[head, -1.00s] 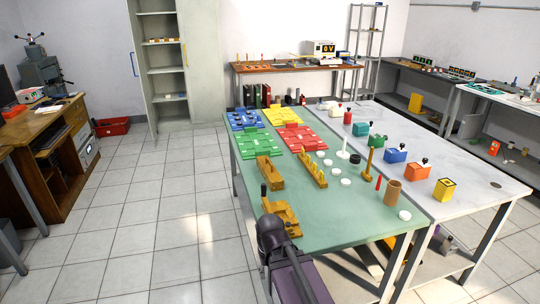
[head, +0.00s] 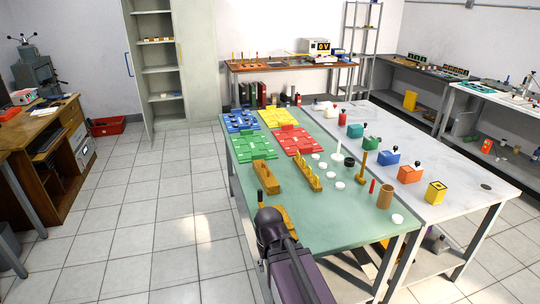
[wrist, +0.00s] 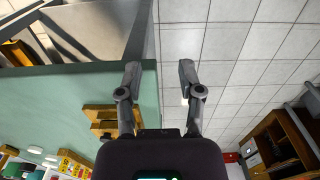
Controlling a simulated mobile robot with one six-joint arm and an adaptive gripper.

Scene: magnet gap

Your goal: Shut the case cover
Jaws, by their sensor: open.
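Several flat coloured pieces lie at the far left of the green tabletop (head: 330,222): a blue one (head: 241,121), a yellow one (head: 279,117), a green one (head: 262,150) and a red one (head: 298,141). They look like shallow cases or trays. I cannot tell which is the case, or make out a raised cover. My gripper (wrist: 160,76) is open and empty in the wrist view, with its fingers over the table's edge and the floor. In the head view my dark arm fills the bottom middle and its fingers cannot be made out.
A wooden block (head: 286,218) at the near left edge is partly behind my arm. Two wooden racks (head: 265,178) (head: 308,172), white discs (head: 337,185) and a brown cup (head: 385,195) stand nearby. Coloured boxes line the adjoining white table (head: 460,165). Tiled floor left is clear.

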